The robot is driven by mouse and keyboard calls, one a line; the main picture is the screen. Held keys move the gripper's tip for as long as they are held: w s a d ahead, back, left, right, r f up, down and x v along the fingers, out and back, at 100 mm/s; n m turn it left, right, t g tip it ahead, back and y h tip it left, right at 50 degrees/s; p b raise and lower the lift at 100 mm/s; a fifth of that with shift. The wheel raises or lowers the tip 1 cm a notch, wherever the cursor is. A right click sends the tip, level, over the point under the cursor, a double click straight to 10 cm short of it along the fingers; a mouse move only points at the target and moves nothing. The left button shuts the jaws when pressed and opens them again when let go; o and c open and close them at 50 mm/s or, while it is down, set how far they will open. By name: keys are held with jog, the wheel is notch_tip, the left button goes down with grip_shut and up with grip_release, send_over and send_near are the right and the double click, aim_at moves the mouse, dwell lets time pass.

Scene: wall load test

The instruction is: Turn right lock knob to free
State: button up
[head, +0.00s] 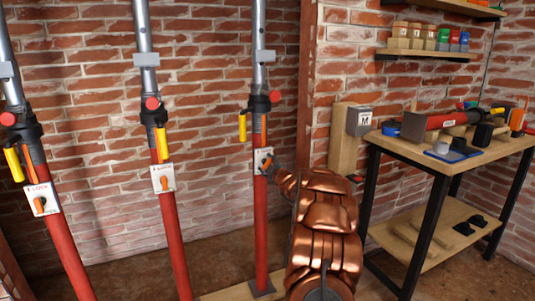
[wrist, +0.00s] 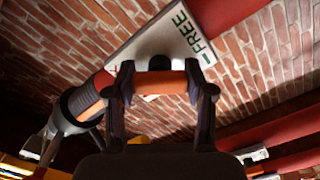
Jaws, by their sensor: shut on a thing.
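The right prop (head: 261,225) is a red tube with a silver upper tube, and it carries a white lock plate (head: 258,154). In the wrist view the plate (wrist: 150,40) shows the green word FREE. The orange right lock knob (wrist: 160,83) lies crosswise between the two fingers of my gripper (wrist: 160,88), which is shut on it. In the head view my gripper (head: 277,173) reaches the plate from the right and hides most of the knob.
The middle prop (head: 172,225) and left prop (head: 62,235) stand to the left, each with a white plate and orange knob. A yellow handle (head: 242,127) hangs above the right plate. A workbench (head: 482,160) with tools stands at the right.

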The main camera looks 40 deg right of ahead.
jog(key=m+p, duration=0.2)
jog(key=p, duration=0.1)
jog(key=m+p, duration=0.2)
jog(key=p, duration=0.1)
jog(key=m+p, duration=0.2)
jog(key=p, duration=0.1)
jog(key=shift+r, duration=0.25)
jog(key=m+p, duration=0.2)
jog(key=m, duration=0.1)
jog(key=m+p, duration=0.1)
jog(key=p, duration=0.1)
jog(key=shift+f, duration=0.25)
jog(key=shift+m, duration=0.4)
jog(key=o, duration=1.2)
jog(key=shift+s, duration=0.1)
jog(key=shift+v, duration=5.95)
